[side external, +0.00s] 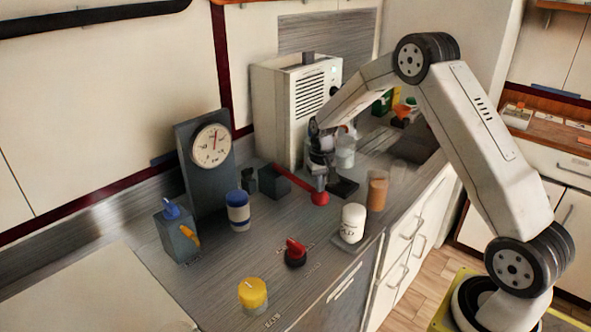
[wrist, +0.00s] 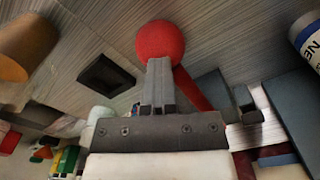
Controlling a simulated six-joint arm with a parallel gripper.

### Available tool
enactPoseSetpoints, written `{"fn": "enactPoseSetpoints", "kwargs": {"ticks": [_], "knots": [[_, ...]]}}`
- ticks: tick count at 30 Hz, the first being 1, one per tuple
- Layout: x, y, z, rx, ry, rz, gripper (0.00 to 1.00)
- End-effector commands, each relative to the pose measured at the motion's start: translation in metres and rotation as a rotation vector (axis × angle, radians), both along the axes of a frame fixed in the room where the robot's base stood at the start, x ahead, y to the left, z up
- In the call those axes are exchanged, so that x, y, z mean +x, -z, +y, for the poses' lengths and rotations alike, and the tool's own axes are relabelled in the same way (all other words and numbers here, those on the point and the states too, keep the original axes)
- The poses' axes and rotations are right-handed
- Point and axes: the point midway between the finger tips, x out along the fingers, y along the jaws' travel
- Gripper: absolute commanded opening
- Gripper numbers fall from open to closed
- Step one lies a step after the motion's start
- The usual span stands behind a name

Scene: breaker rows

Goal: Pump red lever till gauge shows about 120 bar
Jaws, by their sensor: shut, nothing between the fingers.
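The red lever (side external: 292,179) reaches from a dark pump block (side external: 272,182) to a round red knob (side external: 320,198), low over the counter. In the wrist view the knob (wrist: 160,40) is just beyond the fingertips, and the lever's bar (wrist: 190,90) runs behind the fingers. My gripper (side external: 320,187) is shut and empty, directly above the knob; I cannot tell whether it touches it. It also shows in the wrist view (wrist: 158,64). The round white gauge (side external: 212,145) is on a dark upright panel; its needle points roughly upward, but the numbers are too small to read.
A blue-lidded jar (side external: 238,212), a blue-topped dispenser (side external: 178,232), a red rotary knob (side external: 295,253) and a yellow cap (side external: 253,294) stand nearer. A white bottle (side external: 352,223) and brown cup (side external: 377,190) are to the right. A white vented box (side external: 292,105) stands behind.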

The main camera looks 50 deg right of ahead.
Motion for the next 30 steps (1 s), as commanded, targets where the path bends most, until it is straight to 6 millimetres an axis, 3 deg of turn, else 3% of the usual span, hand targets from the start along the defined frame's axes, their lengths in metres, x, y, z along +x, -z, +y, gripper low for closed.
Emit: {"fn": "enactPoseSetpoints", "kwargs": {"ticks": [11,30], "knots": [[0.002,-0.003,0.001,-0.001,-0.001,-0.008,0.0],[0.001,-0.041,0.0,0.0,0.0,-0.002,0.0]]}}
